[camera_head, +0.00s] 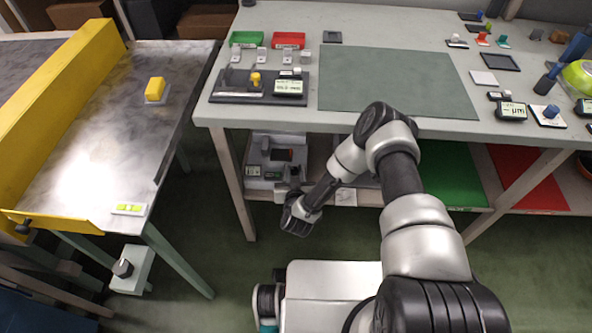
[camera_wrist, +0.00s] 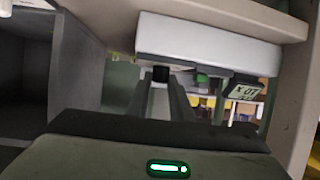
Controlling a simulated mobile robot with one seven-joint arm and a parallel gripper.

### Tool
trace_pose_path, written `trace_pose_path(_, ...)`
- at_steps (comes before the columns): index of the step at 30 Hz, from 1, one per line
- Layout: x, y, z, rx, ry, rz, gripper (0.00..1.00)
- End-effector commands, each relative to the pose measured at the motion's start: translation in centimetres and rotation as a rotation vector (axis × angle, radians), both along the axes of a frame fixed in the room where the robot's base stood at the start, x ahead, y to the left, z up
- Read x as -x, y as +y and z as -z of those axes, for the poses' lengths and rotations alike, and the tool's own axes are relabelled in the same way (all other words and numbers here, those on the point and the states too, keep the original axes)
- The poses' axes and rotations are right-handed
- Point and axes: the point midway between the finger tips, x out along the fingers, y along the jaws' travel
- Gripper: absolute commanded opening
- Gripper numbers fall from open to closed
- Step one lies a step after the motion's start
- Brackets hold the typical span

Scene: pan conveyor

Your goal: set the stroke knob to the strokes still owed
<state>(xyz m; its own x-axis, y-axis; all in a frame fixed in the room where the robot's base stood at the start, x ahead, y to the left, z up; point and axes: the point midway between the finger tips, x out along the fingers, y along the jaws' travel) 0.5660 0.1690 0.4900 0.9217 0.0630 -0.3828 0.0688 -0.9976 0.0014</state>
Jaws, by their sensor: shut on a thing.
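My gripper (camera_wrist: 161,88) is shut on a small dark knob (camera_wrist: 160,74), which shows between its two fingertips in the wrist view. The knob sits in front of a pale box-shaped unit (camera_wrist: 208,42). A small display (camera_wrist: 243,92) stands to the right of the fingers; its characters look turned over and I cannot read them surely. In the head view my gripper (camera_head: 291,188) is low at the lower shelf, by a grey unit (camera_head: 255,155) with a small display (camera_head: 253,171). The fingertips and knob are too small there to make out.
A table (camera_head: 300,20) with small devices stands above the shelf, its leg (camera_head: 236,185) left of my gripper. A conveyor (camera_head: 110,120) with a yellow block (camera_head: 155,88) is at the left. A dark-knobbed white box (camera_head: 132,270) hangs below it. Green floor is free between.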

Motion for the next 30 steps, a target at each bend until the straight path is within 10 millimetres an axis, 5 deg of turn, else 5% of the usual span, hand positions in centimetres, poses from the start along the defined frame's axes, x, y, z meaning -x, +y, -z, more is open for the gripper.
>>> trace_pose_path(30,-0.6,1.6,0.0,-0.005,-0.003,0.861,0.0)
